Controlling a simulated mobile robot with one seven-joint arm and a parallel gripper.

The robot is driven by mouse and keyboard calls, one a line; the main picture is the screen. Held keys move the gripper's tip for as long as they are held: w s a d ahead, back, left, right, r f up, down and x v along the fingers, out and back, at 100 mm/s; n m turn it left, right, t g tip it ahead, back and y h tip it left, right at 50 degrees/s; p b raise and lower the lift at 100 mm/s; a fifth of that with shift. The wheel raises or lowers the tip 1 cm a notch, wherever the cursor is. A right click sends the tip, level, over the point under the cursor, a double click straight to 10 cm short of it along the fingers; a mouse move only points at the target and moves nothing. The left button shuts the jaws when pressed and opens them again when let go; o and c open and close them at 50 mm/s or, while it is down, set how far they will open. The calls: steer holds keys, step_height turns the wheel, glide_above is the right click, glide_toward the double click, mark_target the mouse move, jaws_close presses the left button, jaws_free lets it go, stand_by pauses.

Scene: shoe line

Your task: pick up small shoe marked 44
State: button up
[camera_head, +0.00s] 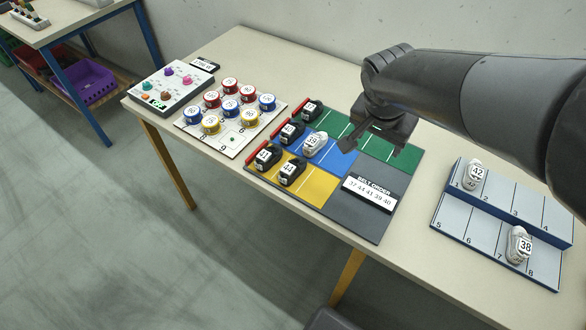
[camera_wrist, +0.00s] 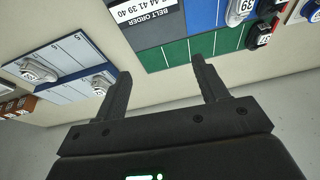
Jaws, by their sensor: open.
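A black shoe (camera_head: 291,172) on the yellow lane of the coloured mat carries a label that seems to read 44, though the print is small. Another black shoe (camera_head: 267,156) stands close to its left on the same lane. My gripper (camera_head: 372,140) hangs above the mat's right part, over the green and blue lanes, well right of these shoes. In the wrist view my gripper (camera_wrist: 160,78) is open, with nothing between its fingers. I cannot make out a 44 label in the wrist view.
A white shoe marked 39 (camera_head: 315,143) and two black shoes (camera_head: 292,131) (camera_head: 311,109) stand on the other lanes. A belt order card (camera_head: 369,194) lies on the mat. A stepped rack (camera_head: 480,240) holds shoes 42 (camera_head: 475,174) and 38 (camera_head: 519,246). Several cans (camera_head: 230,106) stand left.

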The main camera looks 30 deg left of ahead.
steer(key=s+a+f, duration=0.2)
steer(key=a+f, duration=0.2)
steer(key=a, duration=0.5)
glide_toward(293, 162)
steer(key=shift+d+r, duration=0.25)
steer(key=shift+r, duration=0.05)
steer(key=shift+s+a+f, duration=0.15)
steer(key=shift+a+f, duration=0.1)
steer(key=shift+f, duration=0.05)
steer(key=shift+t, duration=0.3)
steer(key=x, duration=1)
steer(key=shift+s+f, duration=0.1)
steer(key=shift+f, duration=0.2)
steer(key=shift+c, duration=0.5)
steer(key=c, duration=1)
steer(key=shift+r, duration=0.1)
